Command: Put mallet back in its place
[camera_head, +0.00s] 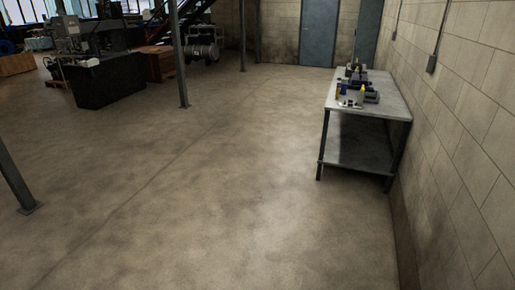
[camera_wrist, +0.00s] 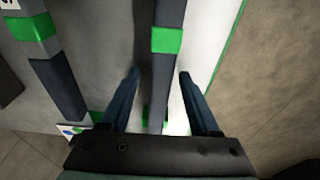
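I cannot make out a mallet in either view. Several small tools and parts, among them a blue item (camera_head: 343,89), lie on a grey workbench (camera_head: 394,108) by the right wall in the head view. They are too small to name surely. My gripper (camera_wrist: 159,76) shows in the wrist view with its two dark fingers spread apart. A dark bar with a green band appears between and beyond the fingers; I see no finger touching it. My gripper is not in the head view, so its place relative to the workbench cannot be told.
The concrete floor (camera_head: 230,170) is broadly clear up to the workbench. A block wall (camera_head: 465,120) runs along the right. Thin posts stand at the left (camera_head: 15,180) and centre left (camera_head: 181,65). Dark machinery (camera_head: 108,82) is at the back left, and a blue door (camera_head: 318,32) is at the back.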

